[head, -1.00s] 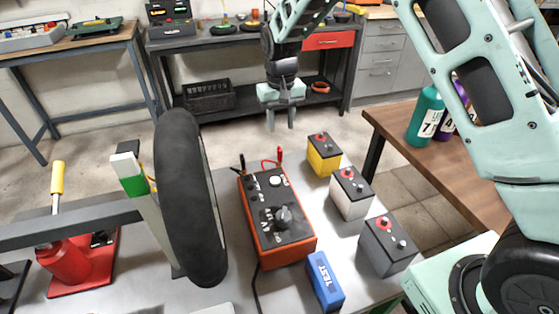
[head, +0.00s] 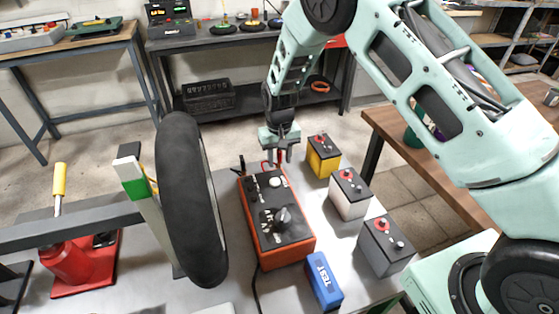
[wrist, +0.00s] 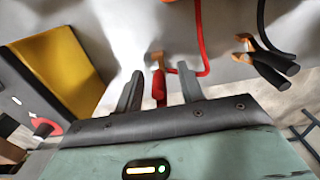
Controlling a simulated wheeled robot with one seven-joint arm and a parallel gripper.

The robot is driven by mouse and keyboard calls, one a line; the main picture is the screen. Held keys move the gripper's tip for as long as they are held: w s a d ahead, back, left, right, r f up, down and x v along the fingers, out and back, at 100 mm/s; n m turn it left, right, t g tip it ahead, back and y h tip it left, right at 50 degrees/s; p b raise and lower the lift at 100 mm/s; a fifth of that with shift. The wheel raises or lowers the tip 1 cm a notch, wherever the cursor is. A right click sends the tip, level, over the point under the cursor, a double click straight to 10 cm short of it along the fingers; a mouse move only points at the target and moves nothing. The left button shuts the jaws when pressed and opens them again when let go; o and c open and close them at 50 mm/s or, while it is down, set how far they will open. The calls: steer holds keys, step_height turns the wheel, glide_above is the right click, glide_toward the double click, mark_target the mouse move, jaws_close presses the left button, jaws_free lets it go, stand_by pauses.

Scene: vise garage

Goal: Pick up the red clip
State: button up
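The red clip (wrist: 159,86) has red handles and a copper-coloured jaw, with a red cable beside it. In the wrist view it lies between the two fingers of my gripper (wrist: 160,80), with a visible gap on each side. My gripper is open. In the head view my gripper (head: 281,153) is low over the far end of the orange charger box (head: 289,252). There the clip is mostly hidden behind the fingers.
A black clip (wrist: 272,62) stands to the right in the wrist view. In the head view a yellow battery (head: 323,158) is close to the right of my gripper, with a white (head: 349,200) and a grey battery (head: 383,253) nearer. A tyre (head: 188,205) stands left.

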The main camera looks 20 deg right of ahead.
steer(key=shift+c, duration=0.3)
jaws_close()
